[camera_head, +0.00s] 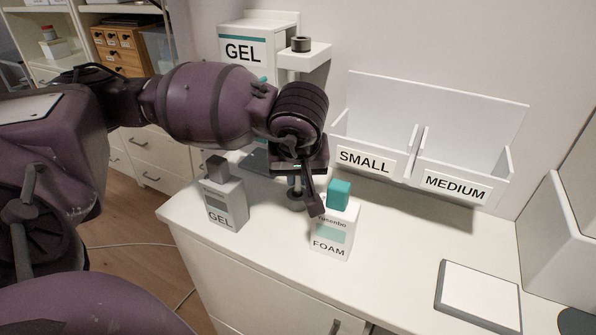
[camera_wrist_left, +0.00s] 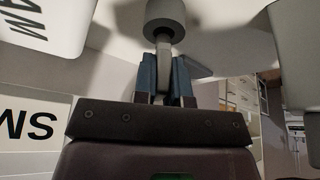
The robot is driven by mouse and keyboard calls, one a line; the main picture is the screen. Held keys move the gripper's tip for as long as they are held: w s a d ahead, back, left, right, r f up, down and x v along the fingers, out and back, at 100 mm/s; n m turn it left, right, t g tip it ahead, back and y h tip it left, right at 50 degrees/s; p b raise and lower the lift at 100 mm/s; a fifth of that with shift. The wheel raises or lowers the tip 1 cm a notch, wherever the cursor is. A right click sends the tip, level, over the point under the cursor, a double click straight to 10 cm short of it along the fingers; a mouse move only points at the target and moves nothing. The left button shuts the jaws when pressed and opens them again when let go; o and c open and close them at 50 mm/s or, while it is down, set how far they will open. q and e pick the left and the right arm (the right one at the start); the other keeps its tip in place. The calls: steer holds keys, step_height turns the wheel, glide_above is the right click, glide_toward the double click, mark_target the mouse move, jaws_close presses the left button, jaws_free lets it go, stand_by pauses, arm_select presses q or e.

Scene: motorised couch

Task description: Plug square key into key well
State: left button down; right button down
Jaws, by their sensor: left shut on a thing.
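My left gripper (camera_head: 299,180) hangs over the white counter, between the gel bottle and the foam bottle. In the left wrist view its bluish fingers (camera_wrist_left: 165,82) are shut on the narrow stem of a grey piece with a round, thick end (camera_wrist_left: 164,18). I cannot tell whether this piece is the square key. In the head view a dark piece (camera_head: 314,200) slants down beside the gripper, close to the foam bottle; I cannot tell whether they touch. I cannot make out a key well in either view. My right gripper is not in view.
The grey gel bottle (camera_head: 226,204) stands left of the gripper and the foam bottle (camera_head: 334,240) right of it. A wall holder (camera_head: 437,115) marked small and medium is behind. A flat pad (camera_head: 478,293) lies at right. The counter between foam bottle and pad is clear.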

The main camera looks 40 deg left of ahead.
arm_select(q)
steer(key=shift+f, duration=0.2)
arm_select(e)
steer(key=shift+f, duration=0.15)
arm_select(q)
steer(key=shift+r, duration=0.2)
steer(key=shift+r, duration=0.25)
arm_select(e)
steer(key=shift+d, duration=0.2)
arm_select(q)
steer(key=shift+s, duration=0.1)
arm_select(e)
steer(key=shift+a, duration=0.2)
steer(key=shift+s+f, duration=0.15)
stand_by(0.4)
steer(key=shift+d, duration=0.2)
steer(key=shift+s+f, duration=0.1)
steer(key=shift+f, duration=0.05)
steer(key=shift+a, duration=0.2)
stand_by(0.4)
arm_select(q)
steer(key=shift+f+b, duration=0.45)
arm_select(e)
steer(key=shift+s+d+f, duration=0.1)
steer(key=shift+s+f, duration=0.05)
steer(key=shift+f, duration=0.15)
